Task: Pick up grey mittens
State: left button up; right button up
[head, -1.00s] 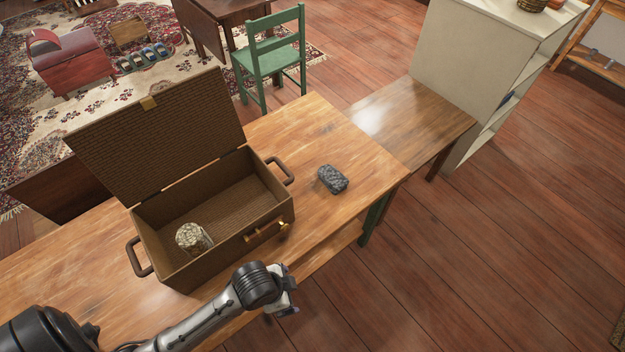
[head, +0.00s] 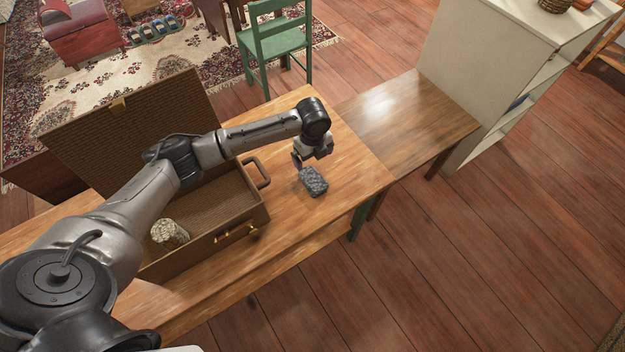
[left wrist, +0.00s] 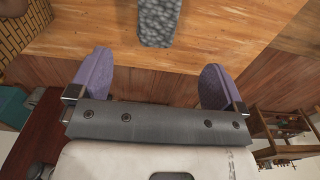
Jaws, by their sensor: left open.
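The grey mittens (head: 313,181) show as a small dark-grey, knobbly bundle lying on the wooden table, to the right of the open wicker box. In the left wrist view the grey bundle (left wrist: 158,22) is at the top middle, partly cut off by the frame edge. My left gripper (head: 299,163) is just behind and above the bundle in the head view. In the left wrist view its two purple-padded fingers (left wrist: 155,85) are wide apart with nothing between them, and the bundle lies beyond them. My right gripper is not in view.
The open wicker box (head: 240,222) stands on the wooden table (head: 352,165) with a pale rolled item (head: 169,233) inside. My left arm passes over the box. A lower brown side table (head: 410,118), a white shelf (head: 480,75) and a green chair (head: 278,42) stand beyond.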

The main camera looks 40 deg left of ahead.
pick_arm(q)
send_over(313, 178)
notch_tip(313, 178, down, 7)
jog(key=shift+w+a+f+b, duration=0.15)
jog(key=shift+f+b, duration=0.05)
jog(key=shift+b, duration=0.15)
jog(key=shift+s+f+b, duration=0.2)
jog(key=shift+f+b, duration=0.1)
jog(key=shift+f, duration=2.45)
jog(key=c, duration=1)
